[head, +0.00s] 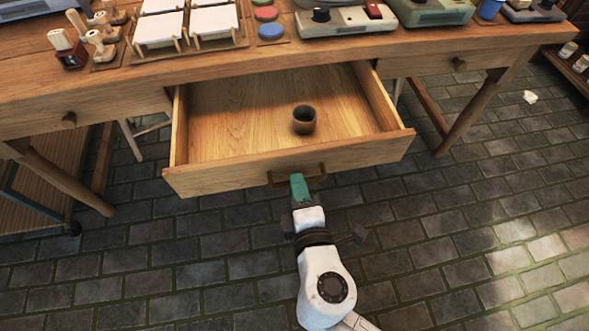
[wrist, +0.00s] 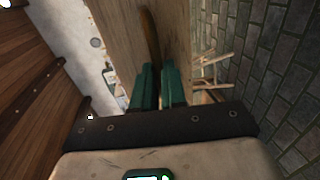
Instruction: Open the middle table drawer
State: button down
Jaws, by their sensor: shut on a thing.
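The middle table drawer (head: 240,172) is pulled well out from under the wooden table (head: 120,85). A small dark brown cup (head: 304,120) stands inside it, towards the front right. The drawer's handle (head: 274,179) is a brown bar on its front face. My gripper (head: 299,184) has green fingers and is shut on the handle. In the wrist view the handle (wrist: 150,40) runs up from between the green fingertips (wrist: 159,85), against the wooden drawer front (wrist: 118,25). The part between the fingers is hidden.
Side drawers with round knobs, left (head: 69,120) and right (head: 459,65), are closed. Stamps (head: 95,40), white tiles (head: 213,20), paint discs (head: 270,31) and grey devices (head: 345,20) stand on the tabletop. The brick floor (head: 450,220) before the drawer is clear.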

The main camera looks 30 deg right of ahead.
jog(key=shift+f+v, duration=0.25)
jog(key=shift+v, duration=0.85)
jog(key=c, duration=1.2)
grip_release()
jog(key=v, duration=1)
jog(key=shift+s, duration=0.4)
